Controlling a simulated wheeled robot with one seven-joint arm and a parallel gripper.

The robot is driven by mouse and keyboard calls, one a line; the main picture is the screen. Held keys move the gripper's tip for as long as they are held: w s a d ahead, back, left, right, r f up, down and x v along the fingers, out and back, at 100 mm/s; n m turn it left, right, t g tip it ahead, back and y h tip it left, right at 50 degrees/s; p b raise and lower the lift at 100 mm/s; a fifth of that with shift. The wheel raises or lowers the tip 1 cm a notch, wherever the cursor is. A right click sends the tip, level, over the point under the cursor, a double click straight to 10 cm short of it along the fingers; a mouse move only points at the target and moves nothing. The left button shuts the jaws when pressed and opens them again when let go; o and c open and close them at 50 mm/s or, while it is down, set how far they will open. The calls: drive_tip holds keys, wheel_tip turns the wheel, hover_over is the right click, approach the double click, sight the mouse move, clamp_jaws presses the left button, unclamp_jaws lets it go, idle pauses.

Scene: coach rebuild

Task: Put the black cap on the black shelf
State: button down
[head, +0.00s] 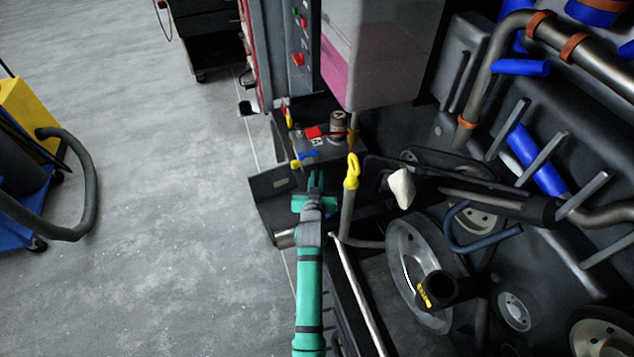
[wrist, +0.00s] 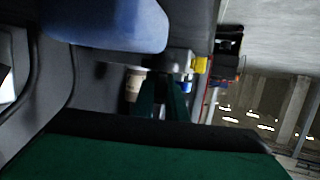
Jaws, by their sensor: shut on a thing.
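My gripper (head: 315,181) is low at the black shelf (head: 270,186), by its right part. Its green fingers also show in the wrist view (wrist: 165,98). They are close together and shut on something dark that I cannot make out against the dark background. A black, cap-like round piece with yellow marking (head: 437,290) sits among the engine parts, right of my arm. I cannot tell whether this piece is the black cap or what the fingers hold.
A dark box with red and blue fittings (head: 322,146) and a small cylinder (head: 338,122) stand behind the gripper. A yellow-topped upright pipe (head: 350,185) is close on the right. Engine pulleys (head: 415,270) lie further right. Open floor (head: 160,200) is on the left.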

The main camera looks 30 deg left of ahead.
drive_tip(key=shift+f, duration=0.9)
drive_tip(key=shift+f, duration=0.15)
drive_tip(key=c, duration=1.8)
unclamp_jaws()
drive_tip(key=shift+o, duration=0.2)
drive_tip(key=shift+s+d, duration=0.15)
drive_tip(key=v, duration=1.1)
drive_tip(key=shift+s+r, duration=0.3)
drive_tip(key=shift+s, duration=0.05)
drive_tip(key=shift+w+d, duration=0.1)
